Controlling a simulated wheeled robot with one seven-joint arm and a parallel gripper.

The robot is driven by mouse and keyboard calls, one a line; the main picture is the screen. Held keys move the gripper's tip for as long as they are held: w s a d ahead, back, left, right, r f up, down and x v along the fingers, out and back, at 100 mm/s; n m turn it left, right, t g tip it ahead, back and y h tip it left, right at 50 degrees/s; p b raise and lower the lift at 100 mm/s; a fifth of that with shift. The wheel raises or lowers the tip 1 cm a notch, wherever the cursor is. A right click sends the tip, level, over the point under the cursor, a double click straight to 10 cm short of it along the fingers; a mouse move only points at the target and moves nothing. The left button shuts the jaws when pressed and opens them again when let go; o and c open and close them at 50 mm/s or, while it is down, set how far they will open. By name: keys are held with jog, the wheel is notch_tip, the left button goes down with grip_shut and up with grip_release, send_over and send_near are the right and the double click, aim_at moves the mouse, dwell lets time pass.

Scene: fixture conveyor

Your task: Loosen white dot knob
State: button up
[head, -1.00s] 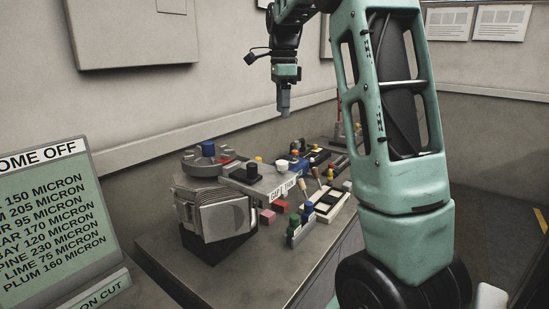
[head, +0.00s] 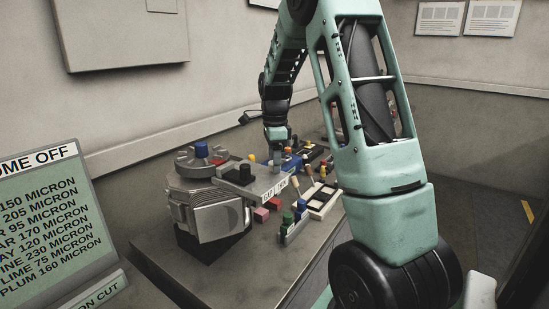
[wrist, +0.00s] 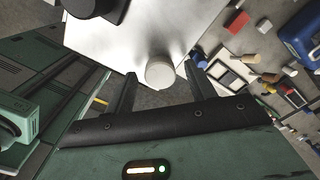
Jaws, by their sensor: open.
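A pale, round-topped knob (wrist: 160,72) stands at the edge of a grey metal plate (wrist: 135,45) in the wrist view. My gripper (wrist: 160,77) is open, with one finger on each side of the knob and gaps between. I cannot tell how far the fingers reach down beside it. No separate dot can be made out on the knob. In the head view my gripper (head: 277,150) points down over the far end of the plate (head: 264,187), and the knob is mostly hidden there.
Several blocks, a white-framed tray (head: 318,203) and a holder with green and blue pegs (head: 291,228) crowd the right. The bench front (head: 190,270) is clear.

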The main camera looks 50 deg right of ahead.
jog(key=c, duration=1)
jog(key=shift+o, duration=0.2)
jog(key=n, duration=0.8)
jog(key=shift+n, duration=0.3)
jog(key=n, duration=0.9)
jog(key=shift+n, duration=0.3)
